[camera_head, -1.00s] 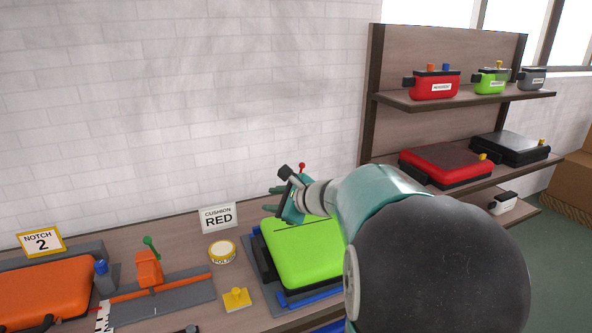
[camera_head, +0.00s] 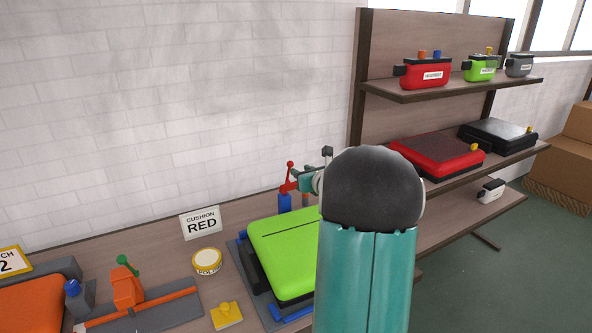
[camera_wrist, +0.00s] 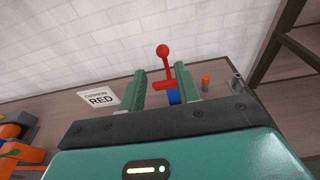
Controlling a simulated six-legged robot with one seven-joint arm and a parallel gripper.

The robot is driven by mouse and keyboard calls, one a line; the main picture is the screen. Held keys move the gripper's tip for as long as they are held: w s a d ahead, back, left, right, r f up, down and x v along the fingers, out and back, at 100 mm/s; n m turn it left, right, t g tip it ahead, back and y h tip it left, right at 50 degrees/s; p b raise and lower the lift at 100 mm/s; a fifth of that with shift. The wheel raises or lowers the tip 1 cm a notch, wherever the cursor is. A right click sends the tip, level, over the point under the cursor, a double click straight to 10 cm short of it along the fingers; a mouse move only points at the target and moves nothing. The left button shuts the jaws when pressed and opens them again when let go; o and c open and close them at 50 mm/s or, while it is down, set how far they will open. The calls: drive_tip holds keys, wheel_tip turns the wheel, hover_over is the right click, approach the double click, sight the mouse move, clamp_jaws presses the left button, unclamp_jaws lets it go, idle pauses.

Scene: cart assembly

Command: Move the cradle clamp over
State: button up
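The likely cradle clamp, a red ball-ended lever (camera_head: 290,172) on a blue body (camera_head: 285,202), stands behind the green case (camera_head: 285,255) in the head view. In the wrist view the red lever (camera_wrist: 163,52) rises between and beyond my fingertips, with its blue body (camera_wrist: 173,97) partly hidden by the right finger. My gripper (camera_wrist: 161,80) is open, with its teal fingers apart on either side of the lever. I cannot tell whether they touch it. In the head view my gripper (camera_head: 303,181) is beside the lever, and my arm hides the case's right side.
An orange clamp with a green handle (camera_head: 127,285) sits on a grey rail at the left. A shelf (camera_head: 450,90) with cases stands at the right.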

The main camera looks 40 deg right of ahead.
sight(292, 165)
drive_tip(key=shift+d, duration=0.3)
drive_tip(key=x, duration=0.7)
drive_tip(key=shift+w+f, duration=0.2)
drive_tip(key=shift+w, duration=0.05)
drive_tip(key=shift+c, duration=0.4)
drive_tip(key=shift+r, duration=0.1)
drive_tip(key=c, duration=0.5)
